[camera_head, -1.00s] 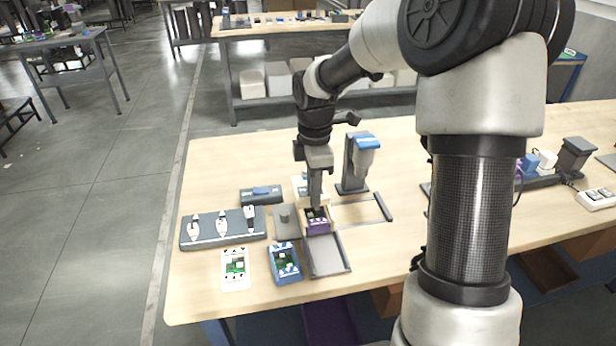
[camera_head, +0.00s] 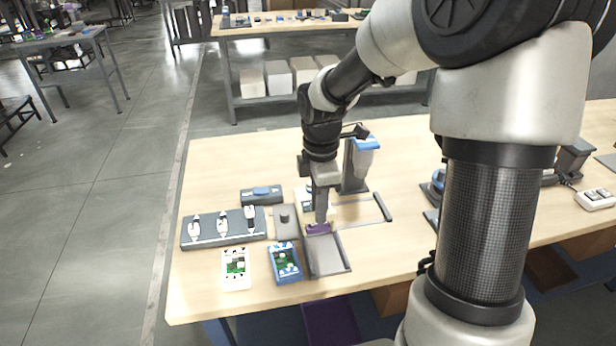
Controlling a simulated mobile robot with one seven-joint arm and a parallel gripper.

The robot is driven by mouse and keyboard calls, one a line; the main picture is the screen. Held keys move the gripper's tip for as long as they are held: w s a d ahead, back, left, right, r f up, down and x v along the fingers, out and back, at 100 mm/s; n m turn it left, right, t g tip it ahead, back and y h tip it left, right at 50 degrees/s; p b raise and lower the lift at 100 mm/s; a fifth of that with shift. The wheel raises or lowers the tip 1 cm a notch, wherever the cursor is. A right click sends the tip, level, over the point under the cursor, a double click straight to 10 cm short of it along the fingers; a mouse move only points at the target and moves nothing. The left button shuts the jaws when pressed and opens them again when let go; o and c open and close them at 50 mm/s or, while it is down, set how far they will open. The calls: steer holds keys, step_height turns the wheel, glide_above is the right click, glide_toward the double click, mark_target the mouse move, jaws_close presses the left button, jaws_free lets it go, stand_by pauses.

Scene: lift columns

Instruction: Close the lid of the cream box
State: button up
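A grey rack with several white-handled tools (camera_head: 222,227) lies at left. A white card (camera_head: 236,269) and a blue device (camera_head: 285,263) lie in front. A blue-topped stand (camera_head: 359,165) rises behind the gripper. A grey bar frame (camera_head: 382,207) lies at right. The back left tabletop is clear.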

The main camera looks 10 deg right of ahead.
steer(key=shift+o, duration=0.9)
steer(key=shift+r, duration=0.15)
step_height(320, 180, up, 6)
steer(key=p, duration=0.5)
steer(key=shift+p, duration=0.4)
